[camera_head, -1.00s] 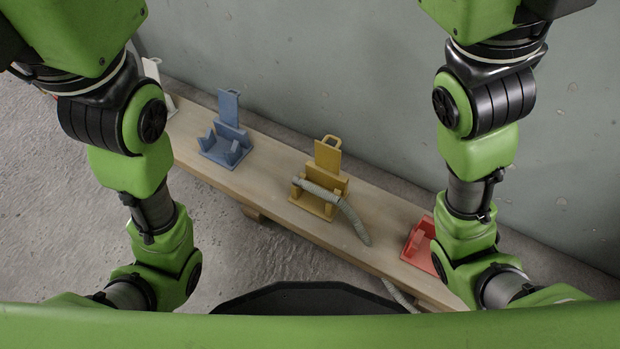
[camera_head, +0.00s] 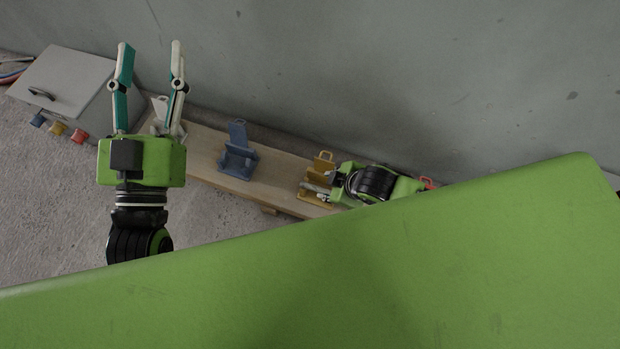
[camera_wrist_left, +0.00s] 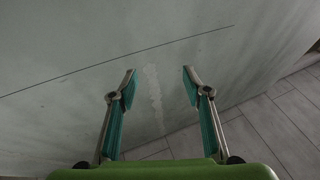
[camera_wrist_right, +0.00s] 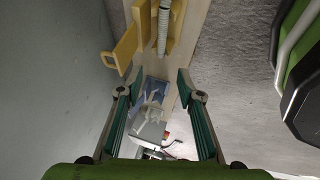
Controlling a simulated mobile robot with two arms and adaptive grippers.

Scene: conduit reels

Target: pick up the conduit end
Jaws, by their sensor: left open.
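The grey ribbed conduit (camera_wrist_right: 163,22) lies in the yellow stand (camera_head: 320,165) on the bench. Its blunt end (camera_wrist_right: 160,48) shows at the top of the right wrist view. My right gripper (camera_wrist_right: 153,82) is open with nothing between its fingertips. In the head view the right wrist is just right of the yellow stand, and its fingers are hard to make out there. My left gripper (camera_head: 150,45) is open and empty at the left, in front of the wall, and its wrist view shows only wall and floor between and beyond its fingers (camera_wrist_left: 160,70).
A wooden bench (camera_head: 205,152) runs along the grey wall. It bears a blue stand (camera_head: 238,155), a white stand (camera_head: 160,107) and a red stand (camera_head: 428,183), mostly covered. A grey box (camera_head: 70,80) with coloured knobs stands at the far left. Open floor lies in front.

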